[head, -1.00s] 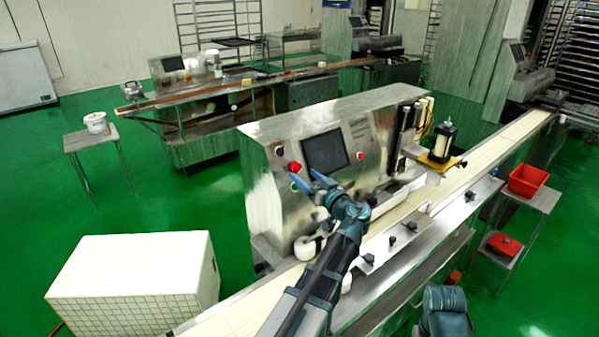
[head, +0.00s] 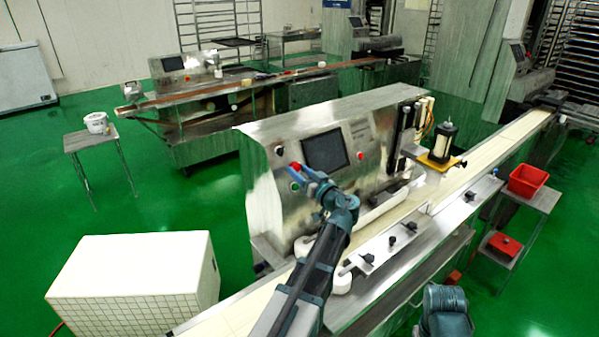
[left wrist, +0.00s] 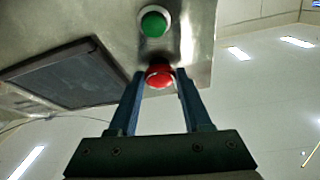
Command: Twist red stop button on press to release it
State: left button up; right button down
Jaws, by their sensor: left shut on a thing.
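The red stop button (head: 295,167) is on the left part of the steel press's (head: 262,195) front panel, and it also shows in the left wrist view (left wrist: 159,76). My left gripper (head: 301,171) is at the panel with its blue fingers on either side of the red button. In the left wrist view the fingertips (left wrist: 160,74) flank the button, and they are shut on it. A green button (left wrist: 154,22) sits beside the red one on the panel. My right gripper is not in view; only part of my right arm shows at the bottom.
A dark screen (head: 326,152) is right of the red button, with another red button (head: 360,155) beyond it. The conveyor belt (head: 480,165) runs along the press's front. A white tiled box (head: 130,265) stands at the lower left. Red bins (head: 527,180) are at the right.

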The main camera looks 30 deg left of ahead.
pick_arm(q)
grip_shut()
jog(key=shift+s, duration=0.1)
jog(key=m, duration=0.1)
jog(key=m+t+h+p, duration=0.1)
jog(key=m, duration=0.2)
jog(key=shift+s+r+m+t+h, duration=0.2)
jog(key=shift+r+m+t+h, duration=0.05)
jog(key=shift+m+t+h, duration=0.15)
jog(key=shift+a+m+t+h+p, duration=0.1)
jog(key=shift+m+t+h+p, duration=0.3)
jog(key=shift+m, duration=0.75)
jog(key=shift+a+m+t+h+p, duration=0.1)
jog(key=shift+m+h+p, duration=0.3)
jog(key=shift+m+p, duration=0.55)
jog(key=shift+m, duration=0.4)
